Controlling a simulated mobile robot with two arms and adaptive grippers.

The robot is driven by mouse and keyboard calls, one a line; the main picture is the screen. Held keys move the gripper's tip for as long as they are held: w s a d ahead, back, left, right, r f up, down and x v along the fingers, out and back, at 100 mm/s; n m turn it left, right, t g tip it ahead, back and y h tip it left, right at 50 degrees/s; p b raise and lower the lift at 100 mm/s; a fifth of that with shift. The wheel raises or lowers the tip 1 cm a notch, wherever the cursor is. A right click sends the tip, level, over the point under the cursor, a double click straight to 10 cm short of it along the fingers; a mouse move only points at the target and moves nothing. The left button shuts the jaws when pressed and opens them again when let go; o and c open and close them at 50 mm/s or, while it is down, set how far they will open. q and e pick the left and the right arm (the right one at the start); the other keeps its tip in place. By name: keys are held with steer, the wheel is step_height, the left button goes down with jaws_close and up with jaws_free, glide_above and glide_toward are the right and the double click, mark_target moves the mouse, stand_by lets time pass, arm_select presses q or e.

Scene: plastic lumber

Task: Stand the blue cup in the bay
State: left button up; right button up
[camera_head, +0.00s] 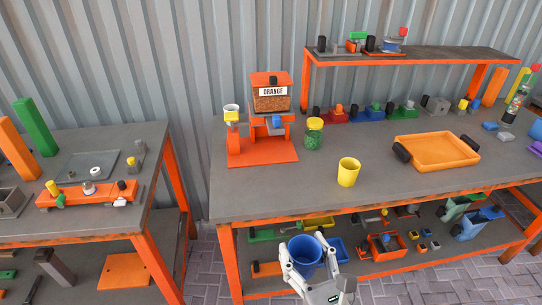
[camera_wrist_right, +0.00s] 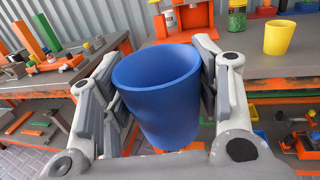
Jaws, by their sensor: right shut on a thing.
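The blue cup (camera_head: 304,252) is upright in my right gripper (camera_head: 308,258), in front of the right workbench and below its top edge. In the wrist view, the fingers of my right gripper (camera_wrist_right: 164,85) close on both sides of the blue cup (camera_wrist_right: 158,108); its open rim faces up and its inside looks empty. A dispenser labelled ORANGE (camera_head: 270,100) stands at the bench's back left, with a blue part under its hopper. Its orange base plate (camera_head: 262,158) has open space below that part, apparently the bay. My left gripper is not in view.
A yellow cup (camera_head: 348,172) stands near the front edge, and a green-filled jar with a yellow top (camera_head: 314,133) beside the dispenser. A white-and-yellow item (camera_head: 231,114) sits at the dispenser's left. An orange tray (camera_head: 438,150) lies right. Bare bench top (camera_head: 250,200) lies before the dispenser.

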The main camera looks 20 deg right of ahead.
step_height(320, 180, down, 9)
steer(key=b, duration=0.7)
steer(key=shift+f+b, duration=0.2)
steer(key=shift+b, duration=0.2)
